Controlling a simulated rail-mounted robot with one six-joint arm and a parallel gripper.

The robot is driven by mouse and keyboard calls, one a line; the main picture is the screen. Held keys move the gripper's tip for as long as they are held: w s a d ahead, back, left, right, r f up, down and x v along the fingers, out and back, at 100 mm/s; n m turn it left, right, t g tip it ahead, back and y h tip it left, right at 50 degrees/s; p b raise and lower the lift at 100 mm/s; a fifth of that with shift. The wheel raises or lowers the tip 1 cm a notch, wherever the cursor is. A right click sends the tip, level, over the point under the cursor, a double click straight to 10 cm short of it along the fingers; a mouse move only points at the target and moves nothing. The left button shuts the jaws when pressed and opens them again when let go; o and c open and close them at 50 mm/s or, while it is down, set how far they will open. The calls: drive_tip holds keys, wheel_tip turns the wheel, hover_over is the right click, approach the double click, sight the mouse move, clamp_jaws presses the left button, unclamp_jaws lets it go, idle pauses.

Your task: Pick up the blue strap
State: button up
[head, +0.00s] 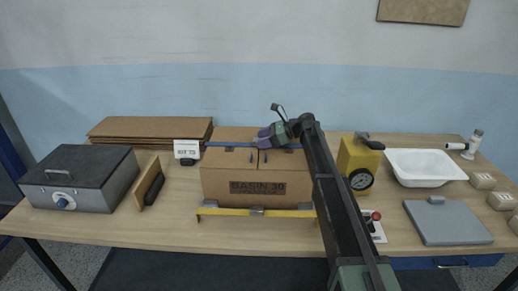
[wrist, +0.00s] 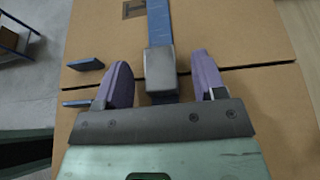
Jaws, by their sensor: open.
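The blue strap (head: 230,144) lies across the top of a cardboard box (head: 225,182) marked "BASIN 30". In the wrist view the strap (wrist: 158,24) runs down to a grey block (wrist: 160,70), like a buckle. My gripper (head: 267,137) is over the box top, at the strap. In the wrist view its purple fingers (wrist: 160,60) are open, one on each side of the grey block, with visible gaps. I cannot tell how far above the box the fingertips are. Part of the strap is hidden by my gripper in the head view.
A yellow bar (head: 228,211) lies along the box's front. Left are flat cardboard sheets (head: 150,128), a small sign (head: 187,150) and a dark-lidded metal box (head: 82,172). Right are a yellow device with a gauge (head: 351,155), a white basin (head: 425,165) and a grey plate (head: 447,223).

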drive_tip(key=c, duration=1)
drive_tip(key=shift+r, duration=0.2)
drive_tip(key=shift+c, duration=0.2)
